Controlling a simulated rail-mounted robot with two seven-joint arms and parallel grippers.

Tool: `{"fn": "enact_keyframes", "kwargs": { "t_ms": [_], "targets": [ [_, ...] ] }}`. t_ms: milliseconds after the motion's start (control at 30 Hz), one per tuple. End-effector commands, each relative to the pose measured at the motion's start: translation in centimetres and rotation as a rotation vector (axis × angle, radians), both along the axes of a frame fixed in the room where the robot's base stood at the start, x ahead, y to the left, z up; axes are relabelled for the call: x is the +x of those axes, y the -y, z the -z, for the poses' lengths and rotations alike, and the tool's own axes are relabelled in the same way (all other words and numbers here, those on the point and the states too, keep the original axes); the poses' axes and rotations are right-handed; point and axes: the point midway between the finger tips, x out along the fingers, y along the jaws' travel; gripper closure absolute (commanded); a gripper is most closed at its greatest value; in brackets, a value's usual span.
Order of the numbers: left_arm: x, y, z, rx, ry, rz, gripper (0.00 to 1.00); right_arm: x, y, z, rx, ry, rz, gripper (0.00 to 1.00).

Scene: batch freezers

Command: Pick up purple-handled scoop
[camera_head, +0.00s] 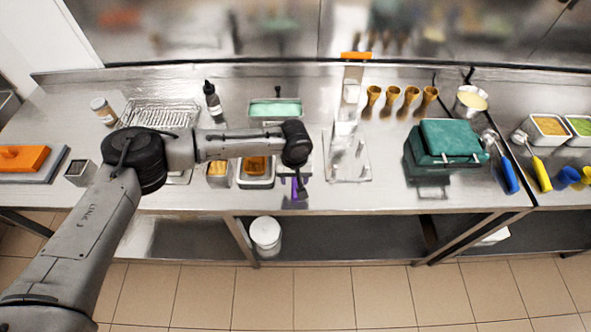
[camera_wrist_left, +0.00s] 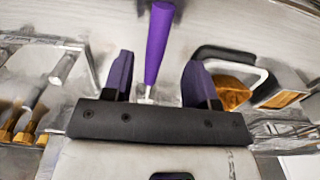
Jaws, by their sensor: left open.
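The purple-handled scoop (camera_head: 294,189) shows only in part near the front edge of the steel counter, mostly hidden under my left wrist. In the left wrist view its purple handle (camera_wrist_left: 158,42) runs up the picture, with a thin metal part at its lower end. My left gripper (camera_wrist_left: 158,68) is open, and the handle appears in the gap between its two fingers, with space on both sides. It does not look gripped. In the head view my left gripper (camera_head: 297,178) points down over the scoop, its fingers hardly visible. My right gripper is not in view.
A metal pan with orange contents (camera_head: 244,182) stands just left of the gripper. A clear stand (camera_head: 347,165) is to the right, then a teal box (camera_head: 450,141). A teal-filled pan (camera_head: 256,110) and cones (camera_head: 391,97) are farther back. Blue (camera_head: 510,177) and yellow (camera_head: 541,174) scoops are at right.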

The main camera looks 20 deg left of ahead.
Motion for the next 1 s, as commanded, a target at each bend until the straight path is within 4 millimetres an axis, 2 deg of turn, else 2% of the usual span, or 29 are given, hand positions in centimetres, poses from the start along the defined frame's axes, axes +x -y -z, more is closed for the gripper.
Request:
{"fn": "enact_keyframes", "kwargs": {
  "t_ms": [167, 500, 833, 1000],
  "targets": [
    [0.0, 0.1, 1.0, 0.002, -0.001, 0.001, 0.47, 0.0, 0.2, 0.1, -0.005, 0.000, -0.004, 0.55],
    [0.1, 0.3, 5.0, 0.001, -0.001, 0.001, 0.47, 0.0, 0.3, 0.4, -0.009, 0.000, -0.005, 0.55],
    [0.1, 0.3, 5.4, 0.000, 0.000, 0.001, 0.47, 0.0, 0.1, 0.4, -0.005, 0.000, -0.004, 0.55],
    [0.1, 0.3, 5.4, 0.000, 0.000, 0.001, 0.62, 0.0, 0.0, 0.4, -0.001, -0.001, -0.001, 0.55]
  ]
}}
